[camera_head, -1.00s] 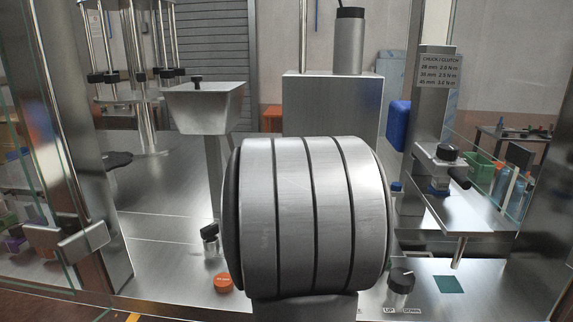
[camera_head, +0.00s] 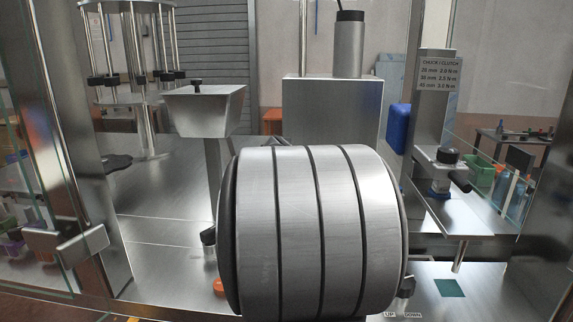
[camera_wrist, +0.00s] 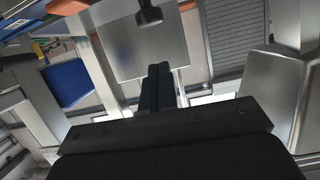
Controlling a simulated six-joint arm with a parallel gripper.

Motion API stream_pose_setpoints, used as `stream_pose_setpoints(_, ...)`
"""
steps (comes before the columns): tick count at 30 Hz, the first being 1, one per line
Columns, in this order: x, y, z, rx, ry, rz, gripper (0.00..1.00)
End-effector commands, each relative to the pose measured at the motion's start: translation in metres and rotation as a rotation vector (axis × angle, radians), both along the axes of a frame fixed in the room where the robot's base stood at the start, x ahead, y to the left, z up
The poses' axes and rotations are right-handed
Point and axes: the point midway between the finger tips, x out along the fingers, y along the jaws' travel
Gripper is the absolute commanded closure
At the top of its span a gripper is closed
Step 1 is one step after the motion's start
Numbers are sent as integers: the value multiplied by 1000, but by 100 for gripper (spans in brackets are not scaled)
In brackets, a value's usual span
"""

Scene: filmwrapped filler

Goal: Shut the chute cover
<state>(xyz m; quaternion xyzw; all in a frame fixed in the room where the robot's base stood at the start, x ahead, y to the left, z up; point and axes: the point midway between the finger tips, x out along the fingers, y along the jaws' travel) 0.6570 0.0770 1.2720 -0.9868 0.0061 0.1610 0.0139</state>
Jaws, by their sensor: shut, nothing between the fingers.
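A steel funnel-shaped chute (camera_head: 205,115) stands on a post left of centre in the head view. A small black knob (camera_head: 197,83) sits at its top; I cannot tell how the cover itself lies. In the wrist view a large steel surface at the right (camera_wrist: 285,85) may be the chute's side. My gripper (camera_wrist: 157,70) shows in the wrist view with its dark fingers together and nothing between them. It is apart from that steel surface. In the head view my gripper is hidden behind my large ribbed arm link.
A steel box (camera_head: 335,115) with a cylinder (camera_head: 349,50) on top stands behind my arm. A blue bin (camera_head: 398,128) hangs right of it. A clamp station (camera_head: 440,185) and sign column are at right, a rod carousel (camera_head: 135,60) at back left.

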Motion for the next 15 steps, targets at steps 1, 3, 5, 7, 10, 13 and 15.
stream_pose_setpoints(1, -8, 0, -4, -3, 2, 1, 100)
stream_pose_setpoints(3, -17, 0, -7, -2, 1, 1, 100)
stream_pose_setpoints(5, -25, 0, -10, -3, 0, 3, 100)
stream_pose_setpoints(7, -34, 1, -14, -3, 0, 2, 100)
stream_pose_setpoints(10, -48, 1, -19, -2, -1, 4, 100)
stream_pose_setpoints(13, -62, 1, -25, -3, -1, 3, 100)
stream_pose_setpoints(15, -70, 1, -28, -1, -1, 3, 100)
